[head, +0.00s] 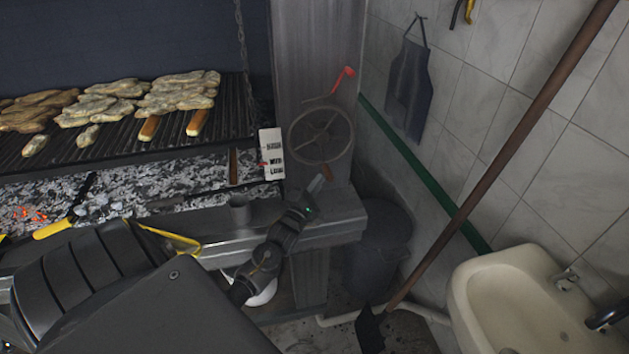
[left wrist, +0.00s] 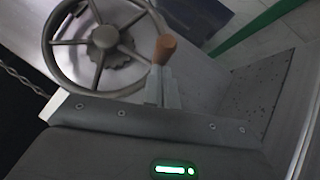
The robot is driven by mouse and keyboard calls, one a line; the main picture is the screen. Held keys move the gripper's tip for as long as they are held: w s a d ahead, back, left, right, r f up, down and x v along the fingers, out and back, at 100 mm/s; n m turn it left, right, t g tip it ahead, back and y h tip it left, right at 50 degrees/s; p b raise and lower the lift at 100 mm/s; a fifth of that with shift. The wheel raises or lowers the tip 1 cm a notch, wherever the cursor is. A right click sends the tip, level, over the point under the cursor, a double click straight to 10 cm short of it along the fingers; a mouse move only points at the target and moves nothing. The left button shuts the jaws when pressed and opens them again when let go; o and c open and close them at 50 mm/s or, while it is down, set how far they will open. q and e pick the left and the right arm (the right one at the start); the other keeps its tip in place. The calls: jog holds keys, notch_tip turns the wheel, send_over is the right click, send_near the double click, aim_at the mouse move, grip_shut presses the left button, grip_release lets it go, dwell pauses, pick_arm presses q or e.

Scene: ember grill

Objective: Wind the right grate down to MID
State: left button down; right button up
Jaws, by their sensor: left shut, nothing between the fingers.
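The grate (head: 178,135) hangs over the coals and bears meat and bread. A white HIGH, MID, LOW plate (head: 276,141) stands at its right. A small red pointer (head: 264,163) is close to the MID mark; its exact alignment is too small to tell. The spoked handwheel (head: 321,135) is on the grey post, and also shows in the left wrist view (left wrist: 104,37). Its wooden knob (left wrist: 165,48) is at the lower rim. My left gripper (head: 318,183) is shut and empty, its fingertips right by the knob. Contact cannot be told. My right gripper is not in view.
A red lever (head: 343,78) is above the wheel. A chain (head: 243,50) runs beside the post. A bin (head: 385,240), a long-handled tool (head: 480,190) and a sink (head: 515,300) are at right.

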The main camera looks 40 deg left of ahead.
pick_arm(q)
jog(key=n+b, duration=0.1)
jog(key=b, duration=0.1)
jog(key=w+d+n+t+y+b, duration=0.1)
jog(key=b, duration=0.1)
jog(key=w+n+y+b, duration=0.1)
jog(key=shift+w+d+f+b, duration=0.15)
jog(key=shift+w+d+b, duration=0.1)
jog(key=shift+d+b, duration=0.15)
